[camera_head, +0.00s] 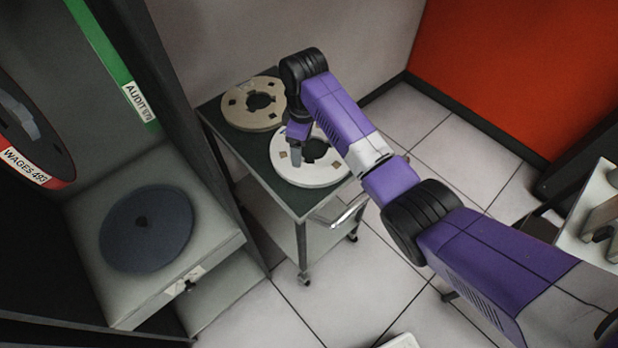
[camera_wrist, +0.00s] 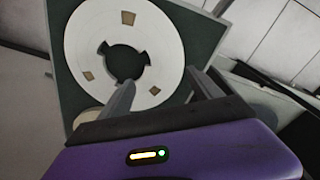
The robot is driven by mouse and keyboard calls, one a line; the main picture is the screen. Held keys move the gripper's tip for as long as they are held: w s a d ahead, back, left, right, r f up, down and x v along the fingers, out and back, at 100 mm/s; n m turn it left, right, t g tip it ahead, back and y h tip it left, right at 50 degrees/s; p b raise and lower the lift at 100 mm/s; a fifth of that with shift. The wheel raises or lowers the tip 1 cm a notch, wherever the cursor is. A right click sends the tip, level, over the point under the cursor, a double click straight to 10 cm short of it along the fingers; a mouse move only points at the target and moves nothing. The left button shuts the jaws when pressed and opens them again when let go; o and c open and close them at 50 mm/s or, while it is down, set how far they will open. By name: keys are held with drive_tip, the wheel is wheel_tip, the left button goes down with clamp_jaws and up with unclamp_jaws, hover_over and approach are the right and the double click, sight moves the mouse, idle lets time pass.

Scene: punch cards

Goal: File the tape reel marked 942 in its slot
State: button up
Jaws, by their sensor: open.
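Two tape reels lie flat on a small dark-topped cart (camera_head: 297,207). The beige reel (camera_head: 240,117) is at the far end. The white reel (camera_head: 322,176) is nearer, partly hidden behind my arm. No number is readable on either, so I cannot tell which is 942. My gripper (camera_head: 296,160) is over the left part of the white reel. In the wrist view my gripper (camera_wrist: 162,92) has its fingers apart, with nothing between them, and the white reel (camera_wrist: 165,50) lies beyond them. A red-rimmed reel marked WAGES (camera_head: 62,183) and a green one marked AUDIT (camera_head: 112,62) stand at the left.
A dark round disc (camera_head: 120,243) lies on a grey cabinet ledge (camera_head: 222,240) at the lower left. The cart has a metal handle (camera_head: 345,214) and casters. A white table (camera_head: 585,245) with grey items stands at the right edge.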

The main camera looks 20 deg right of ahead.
drive_tip(key=s, duration=0.2)
drive_tip(key=b, duration=0.5)
hover_over(305, 173)
drive_tip(key=shift+n+g, duration=0.3)
drive_tip(key=shift+g, duration=0.1)
wheel_tip(305, 173, down, 6)
drive_tip(key=shift+r, duration=0.15)
drive_tip(key=shift+f+b, duration=0.95)
drive_tip(key=shift+f, duration=0.8)
drive_tip(key=shift+c, duration=0.2)
drive_tip(key=c, duration=1.4)
drive_tip(key=shift+r, duration=0.1)
clamp_jaws()
drive_tip(key=shift+r+p, duration=2.9)
drive_tip(key=shift+r, duration=0.15)
